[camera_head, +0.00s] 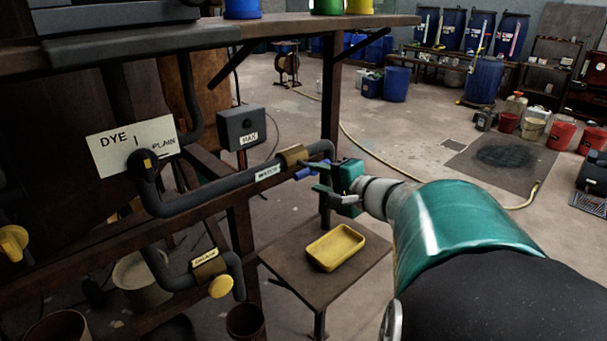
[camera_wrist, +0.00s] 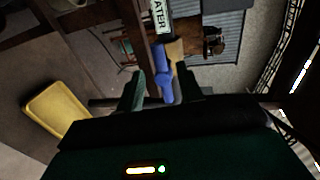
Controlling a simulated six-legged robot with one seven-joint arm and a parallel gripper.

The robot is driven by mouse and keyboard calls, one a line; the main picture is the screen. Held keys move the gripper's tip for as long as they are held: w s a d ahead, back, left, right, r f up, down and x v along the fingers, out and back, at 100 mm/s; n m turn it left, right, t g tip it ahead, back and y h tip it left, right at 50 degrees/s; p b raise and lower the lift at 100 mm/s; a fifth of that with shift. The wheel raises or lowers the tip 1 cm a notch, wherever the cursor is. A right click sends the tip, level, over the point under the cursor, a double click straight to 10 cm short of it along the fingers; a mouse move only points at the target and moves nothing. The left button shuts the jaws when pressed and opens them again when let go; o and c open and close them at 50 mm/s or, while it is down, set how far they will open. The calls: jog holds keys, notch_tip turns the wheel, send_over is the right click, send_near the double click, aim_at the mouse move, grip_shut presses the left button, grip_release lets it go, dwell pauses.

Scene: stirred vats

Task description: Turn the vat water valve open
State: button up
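The water valve has a brass body (camera_head: 293,156) on a dark grey pipe, with a white label beside it. My gripper (camera_head: 311,181) is green with dark fingers and reaches in from the right. In the wrist view the blue handle (camera_wrist: 163,76) lies between the two open fingers, below the label reading "ATER" (camera_wrist: 158,15). A gap shows between the handle and the left finger; whether the right finger touches it I cannot tell. Part of the handle is hidden by a finger in the head view.
A dye/plain selector plate (camera_head: 130,147) with a black knob is at left. A grey box (camera_head: 241,128) hangs behind the pipe. A lower brass valve (camera_head: 209,265) has a yellow handle. A yellow tray (camera_head: 335,247) sits on a low stand.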

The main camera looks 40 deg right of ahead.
jog(key=s+r, duration=0.1)
jog(key=s, duration=0.7)
jog(key=shift+r, duration=0.25)
jog(key=w+a+f+n+g+y, duration=0.1)
jog(key=a+f+n+g+y, duration=0.2)
jog(key=a, duration=0.6)
jog(key=w+a+f+n+g+y, duration=0.25)
jog(key=a+n, duration=0.25)
jog(key=a, duration=0.4)
jog(key=s+a+f+n+g+h, duration=0.3)
jog(key=s+a+n+g+h, duration=0.1)
jog(key=a+n, duration=0.5)
jog(key=shift+s+a+n+g+h, duration=0.35)
jog(key=shift+s+a+h, duration=0.55)
jog(key=shift+s, duration=0.25)
